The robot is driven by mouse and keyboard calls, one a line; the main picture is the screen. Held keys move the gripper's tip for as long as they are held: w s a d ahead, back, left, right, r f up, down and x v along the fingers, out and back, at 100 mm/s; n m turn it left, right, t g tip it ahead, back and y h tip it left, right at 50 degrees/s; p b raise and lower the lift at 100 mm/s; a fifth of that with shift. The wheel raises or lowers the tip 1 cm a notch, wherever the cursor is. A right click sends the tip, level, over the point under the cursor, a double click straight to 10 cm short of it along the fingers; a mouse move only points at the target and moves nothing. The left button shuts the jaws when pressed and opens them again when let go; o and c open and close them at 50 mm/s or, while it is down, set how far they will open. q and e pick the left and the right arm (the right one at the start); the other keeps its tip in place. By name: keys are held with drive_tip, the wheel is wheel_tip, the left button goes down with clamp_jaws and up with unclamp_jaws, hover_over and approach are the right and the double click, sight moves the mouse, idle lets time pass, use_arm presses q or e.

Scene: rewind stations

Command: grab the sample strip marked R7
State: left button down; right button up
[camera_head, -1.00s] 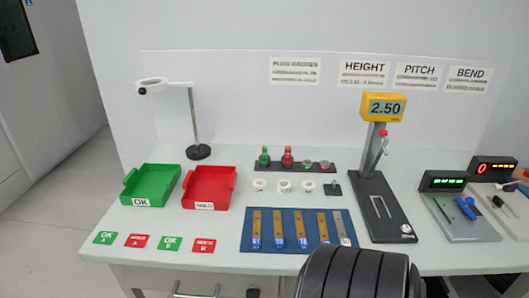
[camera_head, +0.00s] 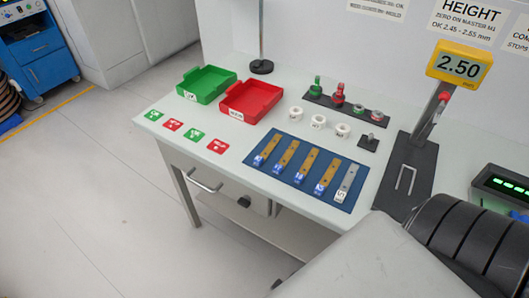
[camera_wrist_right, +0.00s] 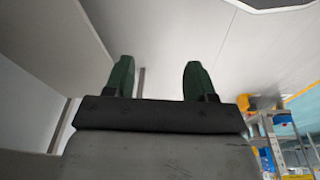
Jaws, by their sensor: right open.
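Several sample strips lie side by side on a blue mat (camera_head: 337,180) at the front of the bench. Most are brown-gold with blue-and-white tags at the near end, such as the leftmost strip (camera_head: 267,149); the rightmost strip (camera_head: 347,183) is silver-grey with a pale tag. The tags are too small to read, so I cannot tell which is R7. My right gripper (camera_wrist_right: 158,76) is open and empty in the right wrist view, its two dark green fingers apart with no strip between them. It does not show in the head view. My left gripper is in neither view.
A green tray (camera_head: 206,84) and red tray (camera_head: 250,100) stand at the back left, with green and red cards in front. White rings (camera_head: 318,122) and a plug rack are behind the mat. The yellow height gauge (camera_head: 459,66) stands right. My black ribbed arm part covers the lower right.

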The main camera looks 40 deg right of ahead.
drive_tip(key=w+a+r+n+t+y, duration=0.15)
drive_tip(key=w+r+n, duration=0.45)
drive_tip(key=w+r, duration=0.75)
wheel_tip(320, 180, up, 26)
drive_tip(key=n+g+h, duration=0.2)
drive_tip(key=n+g, duration=0.2)
drive_tip(key=n, duration=1.1)
hover_over(260, 157)
drive_tip(key=f, duration=0.3)
drive_tip(key=f+p, duration=0.1)
drive_tip(key=f, duration=0.1)
drive_tip(key=shift+s+f, duration=0.2)
drive_tip(key=shift+s, duration=0.05)
drive_tip(key=f, duration=0.5)
drive_tip(key=shift+w+p, duration=0.3)
drive_tip(key=shift+w, duration=0.05)
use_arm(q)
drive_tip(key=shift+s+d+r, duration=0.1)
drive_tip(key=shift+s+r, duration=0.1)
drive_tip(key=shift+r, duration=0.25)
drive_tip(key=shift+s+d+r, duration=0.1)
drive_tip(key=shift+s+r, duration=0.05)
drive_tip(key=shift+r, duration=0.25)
use_arm(e)
drive_tip(key=c, duration=1)
